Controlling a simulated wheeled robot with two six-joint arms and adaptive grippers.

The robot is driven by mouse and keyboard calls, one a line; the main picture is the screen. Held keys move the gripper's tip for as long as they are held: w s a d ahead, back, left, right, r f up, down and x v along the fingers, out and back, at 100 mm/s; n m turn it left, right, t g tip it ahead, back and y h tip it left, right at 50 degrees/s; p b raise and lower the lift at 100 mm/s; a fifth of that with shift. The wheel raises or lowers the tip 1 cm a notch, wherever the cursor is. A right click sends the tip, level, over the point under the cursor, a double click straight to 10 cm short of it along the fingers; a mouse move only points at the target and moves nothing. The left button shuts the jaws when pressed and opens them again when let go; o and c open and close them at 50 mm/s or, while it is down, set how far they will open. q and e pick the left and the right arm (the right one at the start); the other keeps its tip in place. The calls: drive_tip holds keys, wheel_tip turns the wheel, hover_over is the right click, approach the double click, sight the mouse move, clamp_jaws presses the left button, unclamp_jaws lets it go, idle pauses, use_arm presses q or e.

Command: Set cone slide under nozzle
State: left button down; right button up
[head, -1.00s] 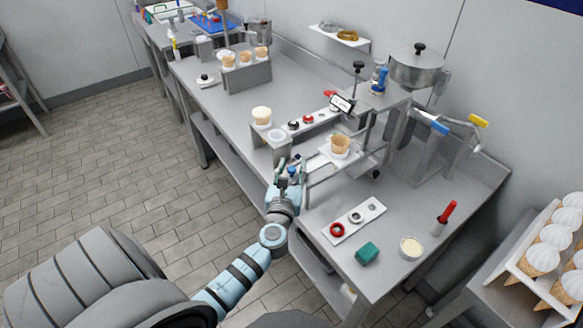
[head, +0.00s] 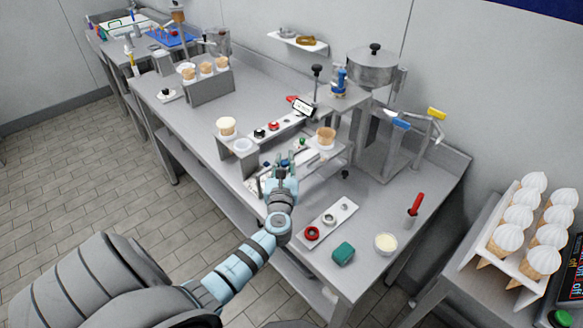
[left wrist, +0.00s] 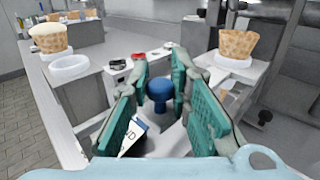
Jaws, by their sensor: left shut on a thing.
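A wafer cone (head: 326,138) stands upright in the white plate of the cone slide (head: 337,153), below and in front of the dispenser (head: 345,97). It also shows at upper right in the left wrist view (left wrist: 224,45). My left gripper (head: 283,170) is left of the cone, low over the slide's near end. In the left wrist view its green-padded fingers (left wrist: 162,100) are on either side of a blue knob (left wrist: 160,88), and it is shut on this knob. I cannot make out the nozzle tip. My right gripper is not in view.
A filled cone (head: 226,127) and a white ring holder (head: 243,146) stand left of the slide. A hopper pot (head: 372,70) stands behind.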

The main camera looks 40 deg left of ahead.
use_arm(q)
drive_tip(key=shift+s, duration=0.1)
drive_tip(key=c, duration=1.5)
unclamp_jaws()
drive_tip(key=v, duration=1.2)
